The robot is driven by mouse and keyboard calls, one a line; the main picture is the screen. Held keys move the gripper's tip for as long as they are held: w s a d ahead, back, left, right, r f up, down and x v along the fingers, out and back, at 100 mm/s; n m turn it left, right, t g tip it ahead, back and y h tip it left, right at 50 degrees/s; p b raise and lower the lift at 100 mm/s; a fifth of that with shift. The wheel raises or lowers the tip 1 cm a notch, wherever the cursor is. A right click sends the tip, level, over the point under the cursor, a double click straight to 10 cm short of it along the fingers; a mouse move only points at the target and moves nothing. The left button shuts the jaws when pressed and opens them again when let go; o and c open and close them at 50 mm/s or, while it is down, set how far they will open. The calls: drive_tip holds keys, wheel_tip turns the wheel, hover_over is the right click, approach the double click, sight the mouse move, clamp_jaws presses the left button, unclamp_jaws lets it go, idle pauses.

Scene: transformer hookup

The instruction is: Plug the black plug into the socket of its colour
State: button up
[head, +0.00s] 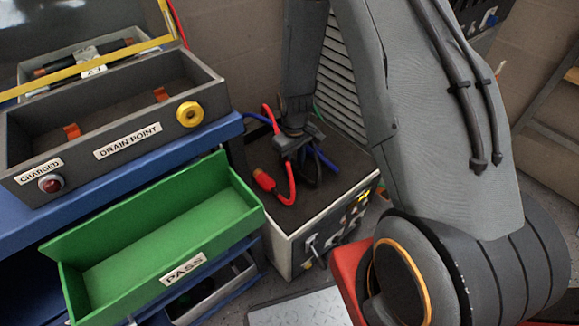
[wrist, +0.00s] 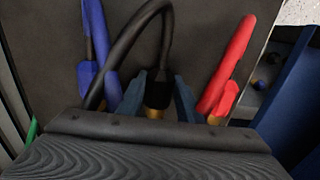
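The black plug (wrist: 158,93) has a brass tip and a black cable (wrist: 150,15) that arcs up and to the left in the wrist view. My gripper (wrist: 159,85) has one finger on each side of the plug. The fingers lie close to it, but whether they press on it is unclear. In the head view my gripper (head: 297,142) is low over the dark top of a pale box (head: 285,232), where a black cable shows beneath it. The box's front has small dark and yellow fittings (head: 362,197); I cannot make out a black socket.
A red plug (head: 264,180) and a blue plug (wrist: 86,75) lie on either side of my gripper. A green PASS tray (head: 165,222) and a grey DRAIN POINT box (head: 120,122) stand left. A louvred grey panel (head: 343,85) is behind the box.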

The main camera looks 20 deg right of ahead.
sight(294, 164)
drive_tip(key=shift+c, duration=0.9)
drive_tip(key=shift+r+p, duration=2.45)
drive_tip(key=shift+r, duration=0.55)
